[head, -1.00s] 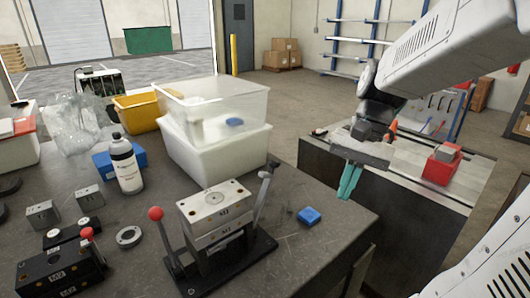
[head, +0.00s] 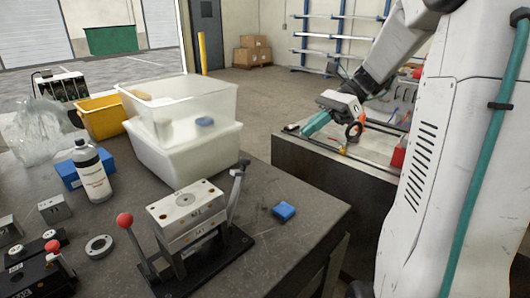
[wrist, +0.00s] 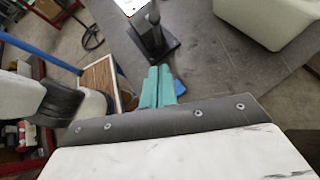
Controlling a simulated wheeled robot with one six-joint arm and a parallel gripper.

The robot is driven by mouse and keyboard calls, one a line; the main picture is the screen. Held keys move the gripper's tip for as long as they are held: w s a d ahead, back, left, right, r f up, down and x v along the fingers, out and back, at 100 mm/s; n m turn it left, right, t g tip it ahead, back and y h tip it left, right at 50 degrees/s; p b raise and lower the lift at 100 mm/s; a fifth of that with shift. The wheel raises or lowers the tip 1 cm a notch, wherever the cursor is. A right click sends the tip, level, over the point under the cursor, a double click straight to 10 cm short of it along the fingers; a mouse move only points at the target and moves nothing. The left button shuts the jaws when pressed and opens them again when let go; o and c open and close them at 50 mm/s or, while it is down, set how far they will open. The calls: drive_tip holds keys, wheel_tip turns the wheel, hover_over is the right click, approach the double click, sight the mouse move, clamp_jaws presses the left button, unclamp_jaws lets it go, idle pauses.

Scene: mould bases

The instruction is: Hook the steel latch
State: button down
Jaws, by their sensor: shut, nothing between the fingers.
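The steel mould base (head: 187,208) is a light two-plate block on a black baseplate (head: 238,246) at the near edge of the dark table. A red-knobbed lever (head: 129,228) stands at its left. A grey upright latch lever (head: 235,193) stands at its right; whether it is hooked is too small to tell. In the wrist view, the lever (wrist: 155,30) and the block's edge (wrist: 130,6) show at the top. My gripper (head: 309,130) has teal fingers pressed together and empty, beyond the table's right side, apart from the base. The fingers also show in the wrist view (wrist: 157,78).
A blue block (head: 283,211) lies right of the base. A black mould base (head: 35,270), a steel ring (head: 99,246), a white bottle (head: 91,170) and stacked bins (head: 188,150) stand left and behind. A second bench (head: 320,172) stands beyond the table's right edge.

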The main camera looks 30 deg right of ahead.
drive_tip(key=a+r+x, duration=0.1)
drive_tip(key=r+x, duration=0.1)
drive_tip(key=x, duration=1.1)
drive_tip(key=shift+w+a+r, duration=0.15)
drive_tip(key=shift+w, duration=0.1)
